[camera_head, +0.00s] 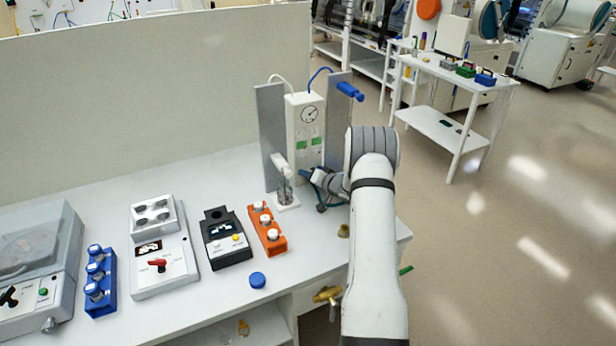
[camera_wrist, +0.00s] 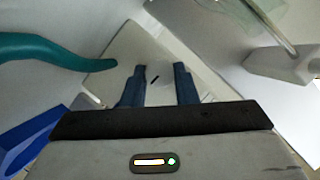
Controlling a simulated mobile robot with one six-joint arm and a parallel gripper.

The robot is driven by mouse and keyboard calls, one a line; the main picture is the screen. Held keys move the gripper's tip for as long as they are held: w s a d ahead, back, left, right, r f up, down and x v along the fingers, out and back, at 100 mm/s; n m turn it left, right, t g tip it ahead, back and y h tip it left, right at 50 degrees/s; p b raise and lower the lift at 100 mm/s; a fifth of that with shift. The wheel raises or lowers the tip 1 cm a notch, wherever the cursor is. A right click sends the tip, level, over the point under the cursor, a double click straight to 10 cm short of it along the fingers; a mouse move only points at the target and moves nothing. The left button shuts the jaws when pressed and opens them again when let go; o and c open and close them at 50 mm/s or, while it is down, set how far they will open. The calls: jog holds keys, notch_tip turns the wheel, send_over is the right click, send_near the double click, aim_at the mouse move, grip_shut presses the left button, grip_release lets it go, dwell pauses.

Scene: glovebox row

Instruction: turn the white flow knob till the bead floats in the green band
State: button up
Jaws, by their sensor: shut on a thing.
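The white flowmeter panel (camera_head: 292,122) stands at the back of the bench with a round dial (camera_head: 310,114) on top. Two clear tubes below it each carry a green band (camera_head: 301,145). I cannot make out the bead or its height. My gripper (camera_head: 304,173) is at the foot of the panel and covers the knob in the head view. In the wrist view my gripper's two blue fingers (camera_wrist: 157,84) are shut on the white flow knob (camera_wrist: 156,88); a short slanted black mark shows between them.
Left of the gripper is a white stand (camera_head: 287,203) with glassware. A blue-handled valve (camera_head: 350,91) juts out at upper right. An orange rack (camera_head: 268,230), black device (camera_head: 227,243) and blue cap (camera_head: 257,280) lie in front. A teal hose (camera_wrist: 45,48) shows in the wrist view.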

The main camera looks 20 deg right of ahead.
jog(key=o, duration=1)
jog(key=b+v, duration=0.2)
jog(key=v, duration=0.5)
jog(key=shift+s+d, duration=0.15)
jog(key=shift+s, duration=0.2)
